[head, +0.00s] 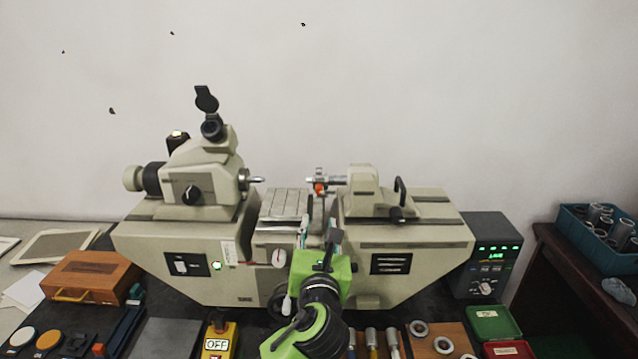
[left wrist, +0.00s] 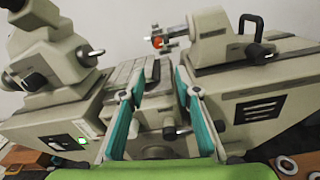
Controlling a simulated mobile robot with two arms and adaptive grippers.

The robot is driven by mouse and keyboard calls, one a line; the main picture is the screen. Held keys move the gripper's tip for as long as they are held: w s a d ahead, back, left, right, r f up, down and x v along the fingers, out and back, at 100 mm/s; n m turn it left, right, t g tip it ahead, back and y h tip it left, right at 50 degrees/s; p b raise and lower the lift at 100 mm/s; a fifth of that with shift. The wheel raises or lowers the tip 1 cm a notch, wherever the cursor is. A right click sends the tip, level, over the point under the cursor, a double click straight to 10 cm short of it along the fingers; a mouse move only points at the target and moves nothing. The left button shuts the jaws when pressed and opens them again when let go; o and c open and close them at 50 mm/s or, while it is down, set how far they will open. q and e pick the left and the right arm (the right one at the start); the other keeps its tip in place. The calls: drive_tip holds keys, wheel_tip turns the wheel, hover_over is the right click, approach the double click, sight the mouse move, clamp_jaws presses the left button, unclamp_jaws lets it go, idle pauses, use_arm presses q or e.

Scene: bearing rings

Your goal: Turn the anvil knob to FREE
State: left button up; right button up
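The bench measuring machine (head: 150,243) stands mid-table. Its left head (head: 205,168) carries a black round knob (head: 191,194) with a pale pointer line. Its right head (head: 365,187) carries a black lever (head: 400,192), a small black knob (head: 397,214) and an orange part (head: 319,188) near its spindle. No FREE label is legible, and I cannot tell which control is the anvil knob. My left gripper (head: 318,240) is in front of the machine's middle, below both heads. In the left wrist view its teal fingers (left wrist: 155,82) are apart with nothing held. My right gripper is not in view.
A wooden case (head: 90,275) is at the left. A control box (head: 487,250) with green lights stands right of the machine. A yellow OFF switch (head: 218,340), several rings and red and green trays line the front. A blue bin (head: 590,245) is far right.

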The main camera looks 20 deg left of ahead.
sight(319, 192)
use_arm(q)
drive_tip(key=p+x, duration=0.1)
drive_tip(key=x, duration=0.2)
drive_tip(key=r+p+x, duration=0.1)
drive_tip(key=x, duration=0.6)
drive_tip(key=shift+r+p, duration=0.3)
drive_tip(key=shift+p, duration=0.1)
drive_tip(key=shift+w+a+r, duration=0.1)
drive_tip(key=shift+w+a, duration=0.05)
drive_tip(key=shift+w, duration=0.45)
drive_tip(key=shift+w+a, duration=0.2)
drive_tip(key=shift+w, duration=0.35)
drive_tip(key=shift+s, duration=0.1)
clamp_jaws()
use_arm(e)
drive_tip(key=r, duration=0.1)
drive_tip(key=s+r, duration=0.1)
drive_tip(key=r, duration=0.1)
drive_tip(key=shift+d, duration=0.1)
